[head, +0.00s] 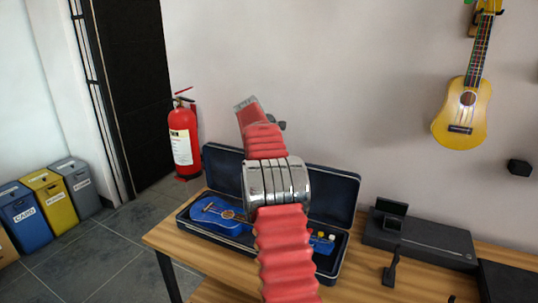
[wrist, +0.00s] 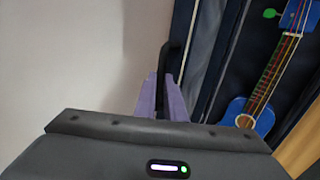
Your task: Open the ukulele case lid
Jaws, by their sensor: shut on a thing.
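The dark blue ukulele case (head: 337,262) lies on the wooden table, with its lid (head: 333,190) raised upright at the back, against or close to the wall. A blue ukulele (head: 213,213) lies inside the case; it also shows in the wrist view (wrist: 265,85). My gripper (wrist: 160,92) has purple fingers shut on a dark part at the edge of the lid, which shows in the wrist view (wrist: 205,50). In the head view my red-sleeved arm stands in front of the case and hides its middle, and the gripper itself is not clear there.
A dark flat device (head: 420,238) stands right of the case. A yellow ukulele (head: 465,108) hangs on the wall. A fire extinguisher (head: 184,140) and bins (head: 50,200) stand at left.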

